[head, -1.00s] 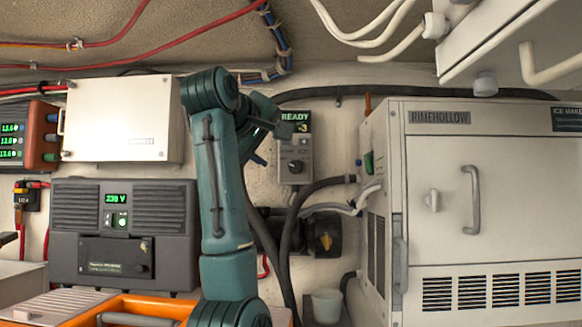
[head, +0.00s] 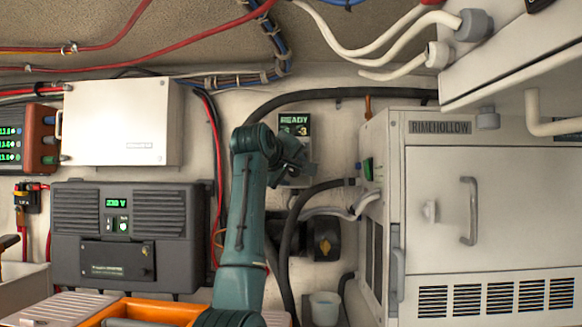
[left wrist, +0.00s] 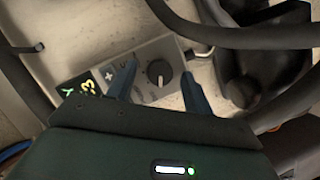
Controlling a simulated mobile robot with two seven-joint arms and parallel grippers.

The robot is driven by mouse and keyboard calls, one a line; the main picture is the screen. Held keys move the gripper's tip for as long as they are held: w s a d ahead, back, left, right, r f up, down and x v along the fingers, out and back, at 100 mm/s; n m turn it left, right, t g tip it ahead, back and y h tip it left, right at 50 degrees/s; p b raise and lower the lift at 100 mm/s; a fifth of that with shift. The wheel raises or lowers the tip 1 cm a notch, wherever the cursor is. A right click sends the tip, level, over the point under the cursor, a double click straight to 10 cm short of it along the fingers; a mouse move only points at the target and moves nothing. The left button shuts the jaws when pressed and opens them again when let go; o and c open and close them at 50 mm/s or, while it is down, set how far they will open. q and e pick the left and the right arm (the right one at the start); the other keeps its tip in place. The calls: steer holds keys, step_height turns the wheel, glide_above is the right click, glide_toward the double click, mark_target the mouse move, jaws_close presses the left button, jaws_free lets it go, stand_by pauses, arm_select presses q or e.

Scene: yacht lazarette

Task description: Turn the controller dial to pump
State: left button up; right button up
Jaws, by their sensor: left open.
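The black round dial (left wrist: 158,72) carries a pale pointer mark. My left gripper (left wrist: 158,70) is open, its two fingers on either side of the dial in that view. I cannot tell whether they touch it. In the head view my left gripper (head: 291,160) covers the controller's lower part and the dial. My right gripper is not in view.
A large white RIMEHOLLOW ice maker (head: 440,190) stands right of the controller. Black hoses (head: 287,245) and a dark pump (head: 322,237) sit below it. A grey inverter (head: 118,235) and a white box (head: 118,122) are on the left. An orange case (head: 165,312) is at the front.

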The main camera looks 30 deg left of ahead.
arm_select(q)
steer(key=shift+c, duration=0.2)
steer(key=c, duration=0.9)
steer(key=shift+c, duration=0.2)
steer(key=m, duration=0.1)
steer(key=m+g+y, duration=0.1)
steer(key=m, duration=0.1)
steer(key=shift+d+r+m+g, duration=0.1)
steer(key=shift+r+m+g, duration=0.05)
steer(key=shift+m+g, duration=0.15)
steer(key=shift+w+d+m+g+y, duration=0.15)
steer(key=shift+m+g+y, duration=0.45)
steer(key=shift+m+y, duration=0.5)
steer(key=shift+m, duration=0.3)
steer(key=o, duration=1)
